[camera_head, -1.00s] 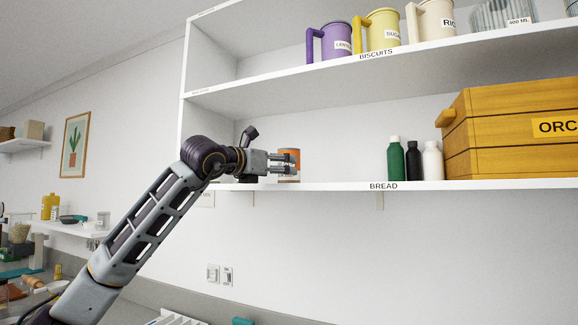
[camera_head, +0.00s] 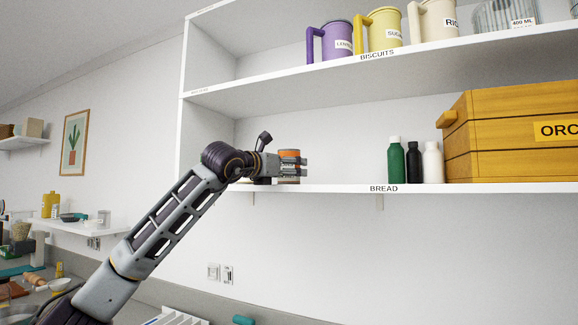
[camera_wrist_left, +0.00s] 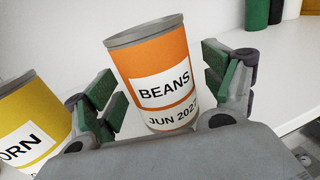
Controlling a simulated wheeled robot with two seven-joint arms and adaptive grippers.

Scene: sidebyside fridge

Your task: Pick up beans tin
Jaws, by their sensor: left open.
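The beans tin (camera_wrist_left: 158,72) is orange and white with a grey rim and stands on the white shelf, tilted in the left wrist view's slanted picture. Its orange top also shows in the head view (camera_head: 289,153), partly covered by my fingers. My left gripper (camera_head: 302,168) is open, with one finger on each side of the tin. In the left wrist view the green-padded fingers (camera_wrist_left: 157,82) flank the tin, and a gap shows at the left pad. Whether the right pad touches is unclear. My right gripper is not in view.
A yellow corn tin (camera_wrist_left: 28,112) stands close beside the left finger. Green (camera_head: 395,160), black (camera_head: 412,162) and white (camera_head: 432,162) bottles and a wooden crate (camera_head: 510,130) stand farther right on the shelf (camera_head: 345,188). The stretch between tin and bottles is clear. Another shelf (camera_head: 380,61) is above.

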